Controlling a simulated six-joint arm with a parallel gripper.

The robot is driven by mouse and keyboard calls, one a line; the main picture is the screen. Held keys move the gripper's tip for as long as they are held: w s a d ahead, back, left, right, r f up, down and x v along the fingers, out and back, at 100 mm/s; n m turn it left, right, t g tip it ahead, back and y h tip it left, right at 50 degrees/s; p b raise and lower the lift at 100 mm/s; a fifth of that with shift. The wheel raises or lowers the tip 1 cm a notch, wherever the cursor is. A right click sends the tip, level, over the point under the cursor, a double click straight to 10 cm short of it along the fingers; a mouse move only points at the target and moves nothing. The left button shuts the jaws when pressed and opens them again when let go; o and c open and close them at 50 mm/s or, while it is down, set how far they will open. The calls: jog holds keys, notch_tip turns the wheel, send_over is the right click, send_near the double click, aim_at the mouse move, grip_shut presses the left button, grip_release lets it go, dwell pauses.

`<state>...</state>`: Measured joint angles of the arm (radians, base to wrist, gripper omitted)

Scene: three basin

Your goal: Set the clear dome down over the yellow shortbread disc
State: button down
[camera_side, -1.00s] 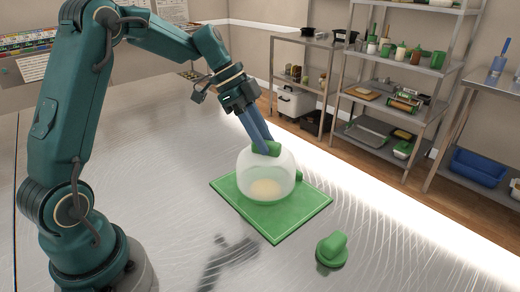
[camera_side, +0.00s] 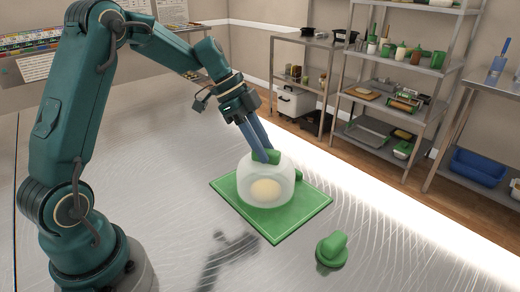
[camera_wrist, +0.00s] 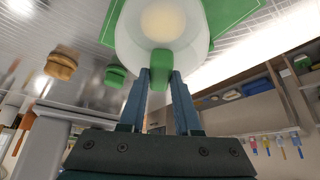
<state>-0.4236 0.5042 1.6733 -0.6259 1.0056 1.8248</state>
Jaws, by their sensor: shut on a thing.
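The clear dome (camera_side: 248,183), a frosted see-through cover with a green knob (camera_side: 272,156), stands nearly upright over the green mat (camera_side: 280,222). The pale yellow shortbread disc (camera_side: 265,190) shows through its wall, and also through the dome in the wrist view (camera_wrist: 163,20). My gripper (camera_side: 262,154) is shut on the green knob, which sits between the blue fingers in the wrist view (camera_wrist: 158,66). The dome's lower rim looks at or very close to the mat; I cannot tell whether it touches.
A green knobbed piece (camera_side: 332,250) stands on the metal table (camera_side: 180,190) in front of the mat. Another small green thing (camera_side: 299,176) shows just right of the dome, partly hidden. Shelves stand beyond the table. The table left of the mat is clear.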

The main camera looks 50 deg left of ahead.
jog(key=shift+f, duration=0.4)
dwell(0.5)
jog(key=c, duration=0.5)
grip_release()
jog(key=shift+v, duration=1.45)
